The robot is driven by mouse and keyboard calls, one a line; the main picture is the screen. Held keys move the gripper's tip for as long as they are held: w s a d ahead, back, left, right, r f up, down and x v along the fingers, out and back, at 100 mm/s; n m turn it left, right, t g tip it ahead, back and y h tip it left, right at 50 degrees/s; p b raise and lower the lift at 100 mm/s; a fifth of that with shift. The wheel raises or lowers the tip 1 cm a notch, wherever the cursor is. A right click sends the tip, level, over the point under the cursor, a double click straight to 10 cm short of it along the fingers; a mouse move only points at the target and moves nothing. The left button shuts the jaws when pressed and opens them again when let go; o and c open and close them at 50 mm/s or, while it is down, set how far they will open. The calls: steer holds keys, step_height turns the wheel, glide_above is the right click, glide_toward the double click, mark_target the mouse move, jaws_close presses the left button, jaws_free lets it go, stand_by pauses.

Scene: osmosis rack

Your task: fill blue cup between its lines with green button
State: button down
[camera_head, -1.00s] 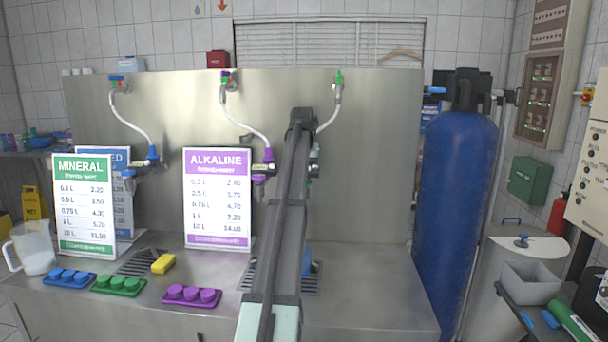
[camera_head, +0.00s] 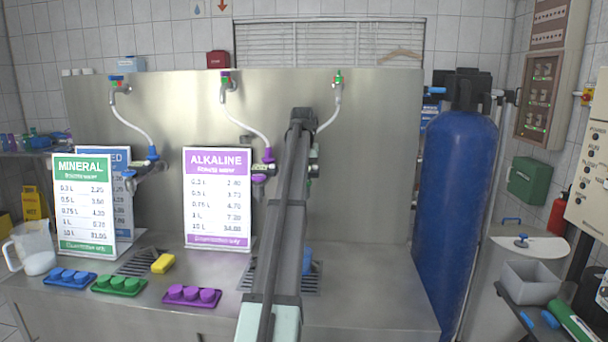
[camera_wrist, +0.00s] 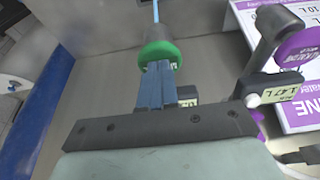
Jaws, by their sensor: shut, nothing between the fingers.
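The green button (camera_wrist: 158,53) is a round green knob in the upper middle of the wrist view. My gripper (camera_wrist: 159,70) is shut and empty, with its fingertips at the near edge of the green button. They seem to touch it, but the contact is hard to judge. A thin light-blue strip (camera_wrist: 156,12) extends beyond the button; I cannot tell whether it is water or hose. In the head view, a blue object (camera_head: 307,259), likely the blue cup, stands on the right drain grate. My arm mostly hides it; its lines and level cannot be seen.
A purple button (camera_wrist: 297,50) and a display reading about 1.47 L (camera_wrist: 280,93) are at right in the wrist view. The alkaline sign (camera_head: 217,200) stands left of my arm. A clear jug (camera_head: 33,248) and colored caps are further left. The counter right of the grate is clear.

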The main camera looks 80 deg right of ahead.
steer(key=shift+a+f, duration=0.2)
steer(key=shift+f, duration=0.15)
steer(key=r, duration=0.4)
steer(key=shift+d+r, duration=0.2)
steer(key=shift+r, duration=0.05)
steer(key=v, duration=1)
steer(key=shift+w+r, duration=0.1)
